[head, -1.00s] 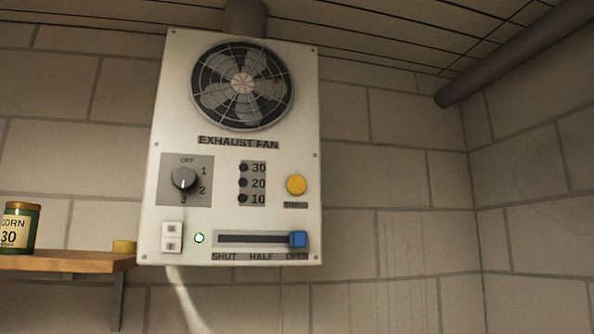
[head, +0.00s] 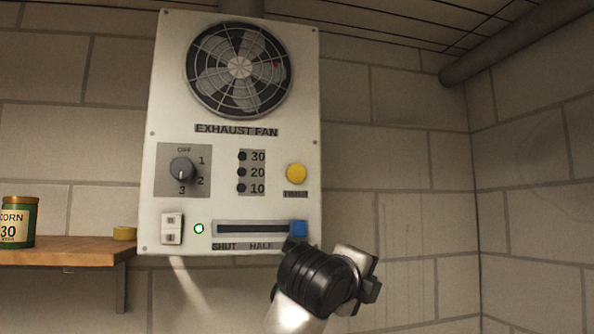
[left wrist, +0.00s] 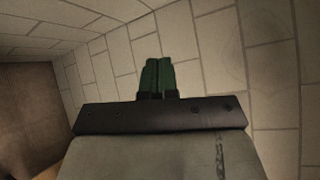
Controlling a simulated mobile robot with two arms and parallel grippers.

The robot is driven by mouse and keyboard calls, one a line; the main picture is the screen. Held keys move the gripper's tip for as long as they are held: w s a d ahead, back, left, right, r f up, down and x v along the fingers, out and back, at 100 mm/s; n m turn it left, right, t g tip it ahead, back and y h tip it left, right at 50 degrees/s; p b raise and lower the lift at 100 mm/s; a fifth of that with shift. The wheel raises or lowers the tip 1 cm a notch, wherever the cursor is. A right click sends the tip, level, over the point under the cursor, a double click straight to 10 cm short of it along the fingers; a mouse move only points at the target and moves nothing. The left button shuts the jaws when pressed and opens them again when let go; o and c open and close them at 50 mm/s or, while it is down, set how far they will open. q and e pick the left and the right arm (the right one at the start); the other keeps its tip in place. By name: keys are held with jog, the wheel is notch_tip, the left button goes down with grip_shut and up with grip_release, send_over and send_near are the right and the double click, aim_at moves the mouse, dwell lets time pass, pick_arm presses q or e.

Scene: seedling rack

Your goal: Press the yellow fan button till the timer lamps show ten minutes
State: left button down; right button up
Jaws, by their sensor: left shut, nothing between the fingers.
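The yellow fan button (head: 296,173) sits on the right side of the white exhaust fan panel (head: 220,150), uncovered, above a small dark label. The timer lamps (head: 242,172), marked 30, 20 and 10, stand in a column left of the button and all look dark. My left arm's black wrist rises from the bottom of the head view, below the button and apart from it. The fingers cannot be made out there. In the left wrist view my left gripper (left wrist: 158,78) shows green fingers shut together, empty, with block wall behind. My right gripper is not in view.
A blue slider (head: 298,229) is at the right end of its slot, just above my wrist. A rotary knob (head: 182,169), a white switch (head: 172,228) and a lit green lamp (head: 199,228) are on the panel's left. A wooden shelf (head: 70,250) holds a corn tin (head: 17,222).

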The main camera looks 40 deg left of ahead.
aim_at(301, 174)
pick_arm(q)
jog(key=s+a+r+m+t, duration=0.1)
jog(key=s+r+m, duration=0.1)
jog(key=s+r, duration=0.3)
jog(key=s+a+r+m+t+y, duration=0.1)
jog(key=s+r, duration=0.4)
jog(key=r, duration=0.8)
jog(key=shift+s+a+r+m+t, duration=0.15)
jog(key=shift+s+a+m+t, duration=0.1)
jog(key=shift+s+m+t, duration=0.2)
jog(key=shift+w, duration=0.2)
jog(key=shift+w+a+p, duration=0.3)
jog(key=shift+w+a, duration=1.1)
jog(key=shift+a, duration=0.3)
jog(key=shift+w+a+p, duration=0.25)
jog(key=shift+w+a, duration=1.1)
jog(key=shift+a, duration=0.3)
jog(key=shift+w+a, duration=0.15)
jog(key=shift+w+a, duration=0.15)
jog(key=shift+a, duration=0.05)
